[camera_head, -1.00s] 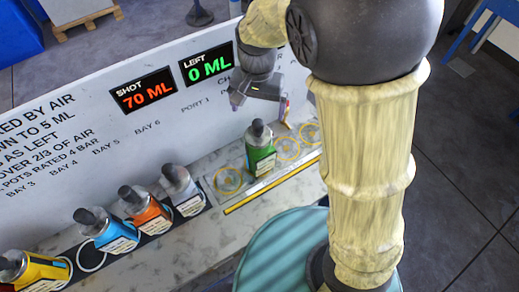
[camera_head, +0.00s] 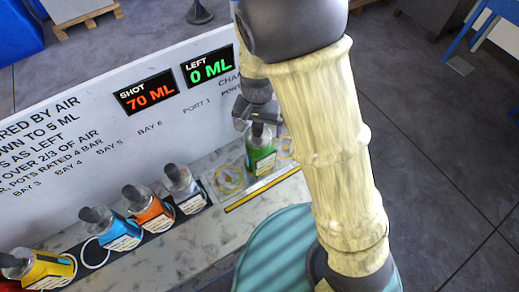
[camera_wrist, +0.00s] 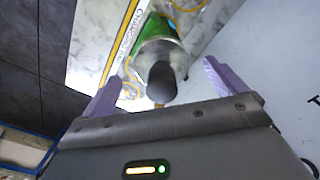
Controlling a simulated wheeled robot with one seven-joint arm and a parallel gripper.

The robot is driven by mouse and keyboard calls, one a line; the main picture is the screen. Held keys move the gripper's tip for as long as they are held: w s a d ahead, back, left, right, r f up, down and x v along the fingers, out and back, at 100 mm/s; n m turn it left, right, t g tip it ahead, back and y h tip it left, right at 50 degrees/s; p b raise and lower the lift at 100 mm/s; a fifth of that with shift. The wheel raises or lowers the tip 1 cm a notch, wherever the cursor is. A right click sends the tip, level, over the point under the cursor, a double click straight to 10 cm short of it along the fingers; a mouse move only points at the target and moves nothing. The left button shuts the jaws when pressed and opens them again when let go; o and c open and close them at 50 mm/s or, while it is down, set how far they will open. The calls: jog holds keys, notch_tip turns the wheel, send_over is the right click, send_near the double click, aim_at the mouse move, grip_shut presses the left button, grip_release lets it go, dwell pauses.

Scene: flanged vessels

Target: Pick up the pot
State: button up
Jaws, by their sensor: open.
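A green pot (camera_head: 261,156) with a dark rounded top stands upright on the yellow-ringed marble shelf. My gripper (camera_head: 257,116) is open and hangs just above and around the pot's dark top in the head view. In the wrist view the pot's dark top (camera_wrist: 162,82) lies between my two purple fingers, with its silver shoulder and green body beyond. Gaps show on both sides, so the fingers appear apart from it. My arm hides the shelf to the right of the pot.
An empty ring (camera_head: 95,252) sits between blue and yellow. A white sign wall (camera_head: 120,140) with displays rises close behind.

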jog(key=shift+f+p, duration=0.35)
jog(key=shift+f, duration=1.4)
jog(key=shift+w+a+r, duration=0.1)
jog(key=c, duration=2.1)
